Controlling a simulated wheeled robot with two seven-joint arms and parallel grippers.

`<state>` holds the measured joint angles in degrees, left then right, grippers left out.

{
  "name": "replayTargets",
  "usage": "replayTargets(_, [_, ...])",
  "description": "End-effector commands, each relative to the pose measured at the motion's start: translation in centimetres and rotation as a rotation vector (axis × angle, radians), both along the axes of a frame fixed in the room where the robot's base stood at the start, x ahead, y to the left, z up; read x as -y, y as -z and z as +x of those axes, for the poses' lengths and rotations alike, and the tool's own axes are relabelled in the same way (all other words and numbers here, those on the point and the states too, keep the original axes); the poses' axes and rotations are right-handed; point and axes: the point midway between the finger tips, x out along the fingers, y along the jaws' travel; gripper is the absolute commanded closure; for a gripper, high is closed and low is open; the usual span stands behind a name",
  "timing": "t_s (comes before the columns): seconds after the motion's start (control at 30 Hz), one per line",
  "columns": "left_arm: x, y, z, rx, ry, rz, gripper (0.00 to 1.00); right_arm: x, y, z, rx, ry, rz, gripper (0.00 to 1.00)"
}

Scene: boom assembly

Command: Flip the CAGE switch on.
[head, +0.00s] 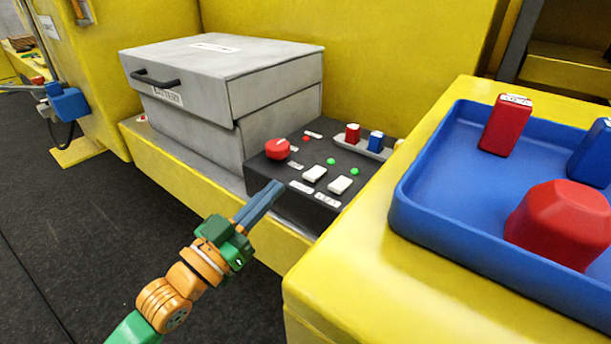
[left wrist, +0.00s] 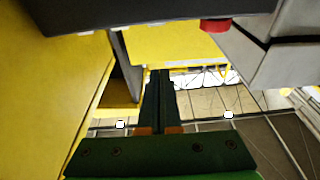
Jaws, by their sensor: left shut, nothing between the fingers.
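A dark control box (head: 268,172) sits on the yellow ledge. It carries two white rocker switches, one on the left (head: 315,173) and one on the right (head: 340,185). Their labels are too small to read, so I cannot tell which is CAGE, nor how either is set. A green lamp (head: 331,161) and another (head: 354,171) show behind them. My left gripper (head: 275,187) is shut and empty, its fingertips near the box's front edge, left of the switches; contact is unclear. It also shows in the left wrist view (left wrist: 160,75). My right gripper is out of view.
A red round button (head: 277,148) stands on the box's left part. A red plug (head: 352,133) and blue plug (head: 375,141) stand at its back. A grey battery case (head: 225,85) is behind left. A blue tray (head: 425,230) with red and blue parts lies right, on a yellow surface.

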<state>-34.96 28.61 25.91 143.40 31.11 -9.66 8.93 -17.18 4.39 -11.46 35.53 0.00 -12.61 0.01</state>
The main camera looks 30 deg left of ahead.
Motion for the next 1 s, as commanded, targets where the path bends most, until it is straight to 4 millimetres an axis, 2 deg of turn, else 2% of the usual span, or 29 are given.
replayTargets(0.17, [0.2,0.2,1.2,0.007,0.003,0.001,1.0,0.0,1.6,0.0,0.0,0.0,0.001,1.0])
replayTargets(0.27, [0.4,0.0,2.4,0.01,0.001,0.001,1.0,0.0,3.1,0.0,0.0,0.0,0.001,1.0])
replayTargets(0.43, [0.7,-0.9,5.1,0.007,-0.001,0.0,1.0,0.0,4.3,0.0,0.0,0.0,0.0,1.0])
replayTargets(0.5, [0.8,-2.0,6.7,0.0,-0.002,-0.006,1.0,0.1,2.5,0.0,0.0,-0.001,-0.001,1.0])
replayTargets(0.67, [1.4,-2.7,10.0,0.0,0.0,-0.003,1.0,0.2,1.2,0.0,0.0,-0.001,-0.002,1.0])
replayTargets(0.7, [1.3,-1.0,9.7,-0.007,-0.002,-0.001,1.0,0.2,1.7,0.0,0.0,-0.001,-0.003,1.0])
replayTargets(0.8, [1.3,0.6,9.4,-0.007,-0.002,-0.001,1.0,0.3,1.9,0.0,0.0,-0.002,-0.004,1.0])
replayTargets(1.0, [1.3,1.9,9.2,-0.002,-0.002,-0.001,1.0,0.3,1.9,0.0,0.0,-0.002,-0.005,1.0])
